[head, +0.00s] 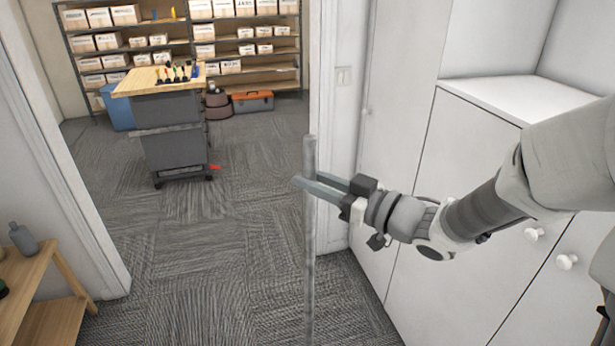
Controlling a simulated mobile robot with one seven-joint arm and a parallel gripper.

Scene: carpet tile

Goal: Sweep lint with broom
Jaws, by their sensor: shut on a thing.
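A long grey pole, the broom's handle (309,270), stands nearly upright in the middle of the head view. Its top end is just above my gripper, and its lower end runs out of the bottom of the picture, so the broom head is hidden. My gripper (308,187) reaches in from the right and is shut on the handle near its top. The carpet tile (200,270) is grey with a streaked pattern. I cannot make out any lint on it.
White cabinets (456,200) stand close on the right beside my arm. A wooden table (50,300) stands at lower left. The carpet between is clear.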

